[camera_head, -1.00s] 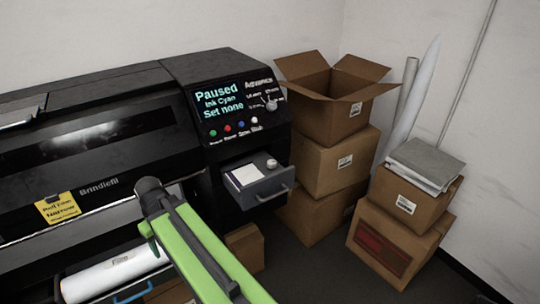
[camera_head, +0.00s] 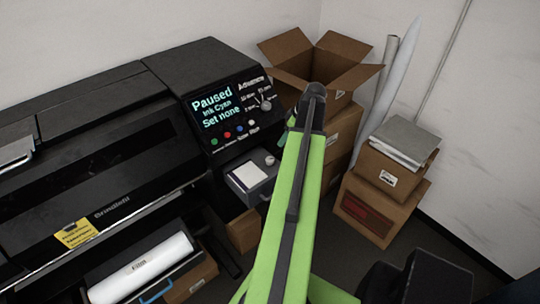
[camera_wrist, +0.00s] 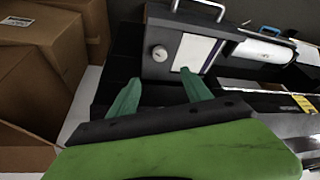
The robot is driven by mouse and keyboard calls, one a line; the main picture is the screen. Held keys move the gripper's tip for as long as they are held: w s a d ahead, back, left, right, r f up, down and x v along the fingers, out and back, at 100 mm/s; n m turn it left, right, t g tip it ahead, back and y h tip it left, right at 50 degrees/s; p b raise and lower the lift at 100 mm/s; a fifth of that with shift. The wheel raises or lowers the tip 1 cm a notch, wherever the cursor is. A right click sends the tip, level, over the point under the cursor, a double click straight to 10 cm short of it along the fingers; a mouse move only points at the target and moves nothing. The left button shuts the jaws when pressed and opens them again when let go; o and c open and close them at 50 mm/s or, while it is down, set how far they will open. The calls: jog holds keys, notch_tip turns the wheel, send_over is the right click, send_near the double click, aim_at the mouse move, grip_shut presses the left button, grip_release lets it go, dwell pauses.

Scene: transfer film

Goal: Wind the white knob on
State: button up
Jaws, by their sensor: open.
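A pale round dial (camera_head: 265,103) sits under the word "Advance" on the black printer's control panel. A second pale round knob (camera_head: 269,160) stands in the open grey drawer (camera_head: 262,190) below, beside a white card (camera_head: 248,174). The wrist view shows this drawer knob (camera_wrist: 159,53) and the card (camera_wrist: 194,52) beyond my fingers. I cannot tell which of the two is the task's white knob. My gripper (camera_wrist: 160,77) is open and empty, its green fingers apart, with the drawer knob seen between and beyond them. In the head view my arm's end is right of the panel.
The printer screen (camera_head: 217,106) reads "Paused, Ink Cyan, Set none". Stacked cardboard boxes (camera_head: 345,125) stand behind my arm, with more boxes (camera_head: 375,208) at the right. A white film roll (camera_head: 140,268) lies at the lower left. Some dark floor shows between.

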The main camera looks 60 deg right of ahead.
aim_at(271, 159)
jog(key=b+x, duration=1.6)
jog(key=x, duration=0.1)
jog(key=shift+f, duration=0.3)
jog(key=shift+r, duration=0.1)
jog(key=shift+c, duration=0.3)
grip_shut()
